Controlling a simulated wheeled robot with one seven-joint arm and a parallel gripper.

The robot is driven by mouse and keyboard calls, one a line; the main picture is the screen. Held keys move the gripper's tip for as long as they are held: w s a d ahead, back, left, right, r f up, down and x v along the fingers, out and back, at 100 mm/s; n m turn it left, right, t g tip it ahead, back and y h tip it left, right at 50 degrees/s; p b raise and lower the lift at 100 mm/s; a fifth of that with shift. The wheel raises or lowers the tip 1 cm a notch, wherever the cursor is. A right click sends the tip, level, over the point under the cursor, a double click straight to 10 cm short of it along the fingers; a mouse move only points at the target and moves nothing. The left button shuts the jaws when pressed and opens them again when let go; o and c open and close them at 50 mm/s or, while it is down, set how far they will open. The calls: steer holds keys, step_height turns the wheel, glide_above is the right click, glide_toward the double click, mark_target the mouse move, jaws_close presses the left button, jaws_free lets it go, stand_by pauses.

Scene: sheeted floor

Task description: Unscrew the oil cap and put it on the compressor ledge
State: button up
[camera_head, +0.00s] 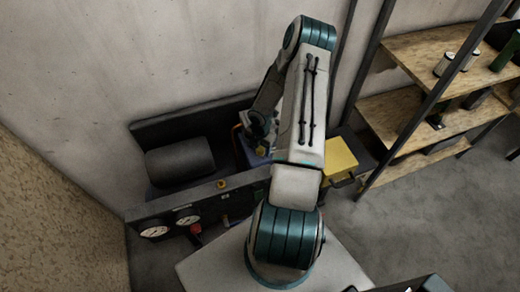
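The compressor stands against the wall at the left, with a dark cylindrical tank (180,160) and a front panel (170,212) with a narrow top edge. A small yellow round piece (222,184) sits on that top edge; it may be the oil cap. Another small yellow part (263,150) shows on the bluish block right of the tank, just below my gripper (258,132). My gripper hangs from my arm over this block. Its fingers are dark, small and partly hidden, so whether it holds anything is unclear.
The panel carries two white gauges (154,232) and a red knob (196,229). A yellow box (341,158) stands right of my arm. A wooden shelf rack (415,112) with cans is at the right. The grey floor (440,215) is clear there.

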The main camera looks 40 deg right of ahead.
steer(key=shift+c, duration=0.8)
steer(key=shift+f+m+b, duration=0.2)
steer(key=shift+m+b, duration=0.65)
steer(key=shift+m, duration=0.25)
steer(key=m+b, duration=0.3)
steer(key=m, duration=0.4)
steer(key=m+b, duration=0.2)
steer(key=m, duration=0.1)
steer(key=shift+m, duration=0.3)
steer(key=m+b, duration=0.1)
steer(key=m, duration=0.2)
steer(key=shift+m+b, duration=0.3)
steer(key=shift+m, duration=0.1)
steer(key=m, duration=0.3)
steer(key=shift+r+b, duration=0.2)
steer(key=shift+b, duration=0.15)
steer(key=c, duration=1)
